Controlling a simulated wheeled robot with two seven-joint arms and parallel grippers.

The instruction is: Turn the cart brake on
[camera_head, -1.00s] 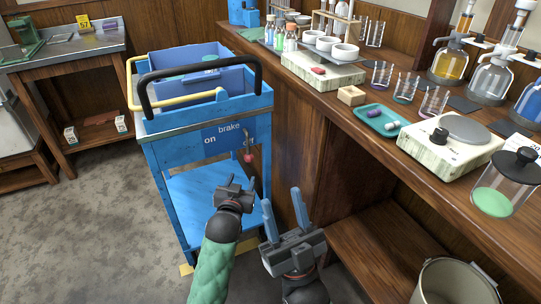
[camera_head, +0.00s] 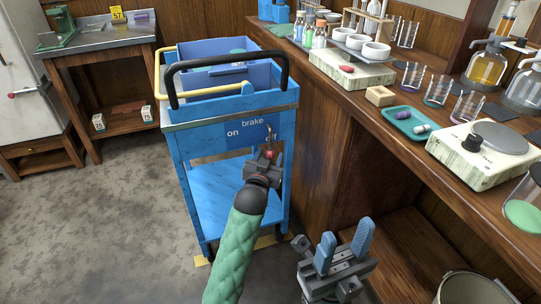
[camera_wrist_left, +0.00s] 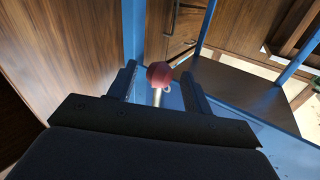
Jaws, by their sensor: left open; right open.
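The blue cart (camera_head: 215,150) stands left of the wooden counter. Its end panel carries a brake label (camera_head: 250,128) with "on" at left and "off" at right. The brake lever's red knob (camera_head: 269,153) hangs below "off". My left gripper (camera_head: 267,158) is at the lever and partly covers it. In the left wrist view, the red knob (camera_wrist_left: 160,74) on its pale stem sits between the two open fingers (camera_wrist_left: 158,85), with no clear contact. My right gripper (camera_head: 345,245) is open and empty, lower right of the cart.
The wooden counter (camera_head: 370,105) runs close along the cart's right side, holding a scale, a teal tray (camera_head: 410,122) and glassware. A black handle (camera_head: 228,60) and a blue bin top the cart. Open floor (camera_head: 90,220) lies to the left. A bucket (camera_head: 470,288) is at lower right.

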